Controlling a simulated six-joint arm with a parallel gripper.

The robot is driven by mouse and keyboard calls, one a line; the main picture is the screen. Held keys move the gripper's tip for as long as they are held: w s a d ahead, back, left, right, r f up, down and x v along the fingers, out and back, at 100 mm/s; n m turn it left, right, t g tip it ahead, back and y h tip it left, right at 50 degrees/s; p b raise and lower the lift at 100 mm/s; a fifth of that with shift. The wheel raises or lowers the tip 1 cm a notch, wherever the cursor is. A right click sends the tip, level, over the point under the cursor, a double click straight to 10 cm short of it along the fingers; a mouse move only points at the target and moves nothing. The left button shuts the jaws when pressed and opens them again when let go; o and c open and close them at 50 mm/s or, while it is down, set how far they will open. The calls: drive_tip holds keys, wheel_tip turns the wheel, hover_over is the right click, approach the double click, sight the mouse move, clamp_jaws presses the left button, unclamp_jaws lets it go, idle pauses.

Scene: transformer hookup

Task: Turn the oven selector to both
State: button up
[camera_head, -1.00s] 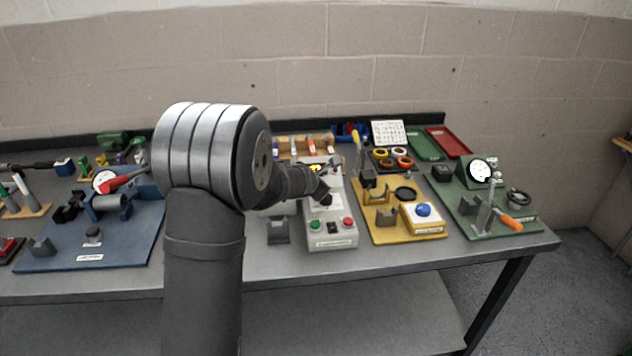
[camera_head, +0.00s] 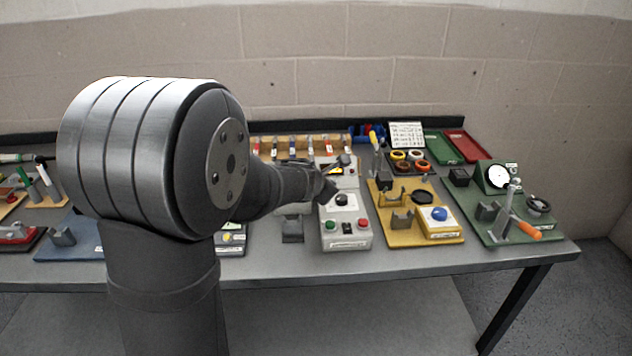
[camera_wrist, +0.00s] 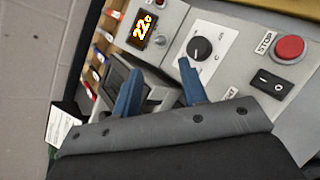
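The oven selector is a round black knob (camera_wrist: 199,48) on a white dial plate, on the sloped face of a grey control box (camera_head: 345,238). In the wrist view its white pointer mark is visible, but the position labels are too small to read. The knob also shows in the head view (camera_head: 341,200), just below my gripper (camera_head: 328,187). In the wrist view my gripper (camera_wrist: 160,67) has its two blue fingers apart with nothing between them. The right fingertip is close to the dial's lower left edge; contact cannot be told.
The same box carries a lit display (camera_wrist: 141,30), a red stop button (camera_wrist: 289,48) and a black rocker switch (camera_wrist: 271,83). A green button (camera_head: 330,225) is on its front. A yellow fixture (camera_head: 400,237) stands to the right.

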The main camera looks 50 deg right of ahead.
sight(333, 181)
drive_tip(key=v, duration=0.6)
drive_tip(key=shift+a+r, duration=0.2)
drive_tip(key=shift+a, duration=0.05)
idle(0.5)
drive_tip(key=x, duration=1.6)
drive_tip(key=shift+d+f, duration=0.2)
drive_tip(key=shift+f, duration=0.05)
drive_tip(key=shift+a+r, duration=0.1)
drive_tip(key=shift+w+d+f, duration=0.15)
drive_tip(key=shift+d+f, duration=0.2)
drive_tip(key=shift+d, duration=0.05)
idle(2.5)
drive_tip(key=shift+m+g, duration=0.6)
drive_tip(key=shift+m, duration=0.8)
